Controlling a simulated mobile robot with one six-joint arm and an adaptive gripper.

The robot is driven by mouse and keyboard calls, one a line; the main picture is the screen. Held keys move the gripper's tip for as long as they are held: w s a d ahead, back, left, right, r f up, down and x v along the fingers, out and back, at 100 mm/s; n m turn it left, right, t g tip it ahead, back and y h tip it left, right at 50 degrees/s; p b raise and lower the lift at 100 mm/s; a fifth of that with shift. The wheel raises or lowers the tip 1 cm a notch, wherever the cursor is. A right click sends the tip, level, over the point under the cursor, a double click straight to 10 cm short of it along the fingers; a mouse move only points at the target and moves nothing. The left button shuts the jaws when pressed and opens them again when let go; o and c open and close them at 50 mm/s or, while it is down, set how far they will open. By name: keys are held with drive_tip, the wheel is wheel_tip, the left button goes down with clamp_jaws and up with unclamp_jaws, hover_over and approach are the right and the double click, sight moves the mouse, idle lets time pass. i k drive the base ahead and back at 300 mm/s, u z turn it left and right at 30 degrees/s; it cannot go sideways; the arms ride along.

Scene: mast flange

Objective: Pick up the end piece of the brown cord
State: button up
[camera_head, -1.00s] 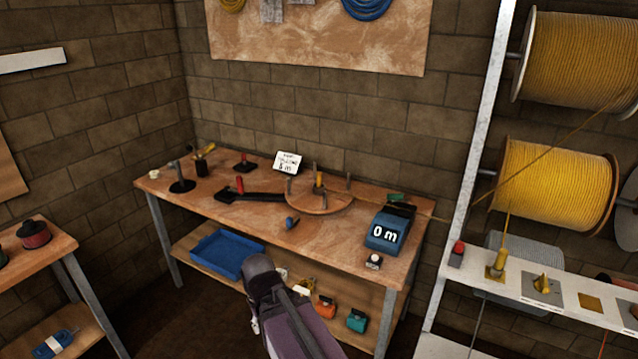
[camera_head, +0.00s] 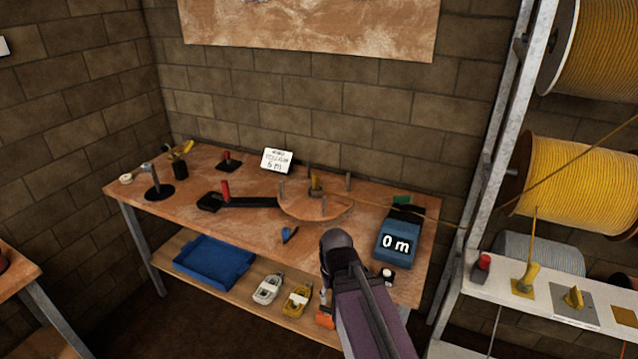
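A thin brownish-yellow cord (camera_head: 585,160) comes down from the upper right, past the large yellow spool, to the bench. Another yellow line drops from the spool to a yellow fitting (camera_head: 525,275) on the white shelf. My arm rises at the bottom centre, in front of the bench; my gripper's fingers do not show.
The wooden bench (camera_head: 225,210) also bears a black lever tool (camera_head: 240,201) with a red handle, a card (camera_head: 277,161) and a small blue item (camera_head: 288,235). A blue tray (camera_head: 213,262) sits on the lower shelf. A white rack post (camera_head: 505,150) stands right of the bench.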

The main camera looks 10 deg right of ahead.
sight(315, 177)
drive_tip(key=z, duration=0.25)
drive_tip(key=i, duration=1)
drive_tip(key=u, duration=0.15)
